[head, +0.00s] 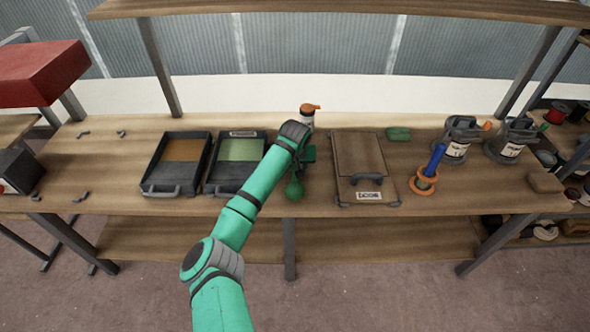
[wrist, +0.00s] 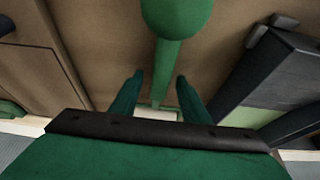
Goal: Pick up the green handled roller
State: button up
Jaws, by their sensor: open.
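The green handled roller lies on the bench below my gripper. Its bulbous green handle (head: 294,190) shows just in front of my gripper (head: 303,163) in the head view, which hides the rest of it. In the wrist view the green handle (wrist: 178,18) comes down from the top edge towards the gap between the two dark green fingers of my gripper (wrist: 160,76). A small white part (wrist: 158,114) shows beyond, between the fingers; I cannot tell if it is the roller sleeve. The fingers are apart, and I see no grip on the handle.
Two dark trays, one with brown (head: 182,150) and one with green (head: 239,149) inside, stand left of my gripper. A flat wooden case (head: 360,155) lies close on its right. An orange-topped bottle (head: 308,117) stands behind. Cans (head: 460,140) stand further right.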

jog(key=shift+f, duration=0.1)
grip_shut()
dwell(0.3)
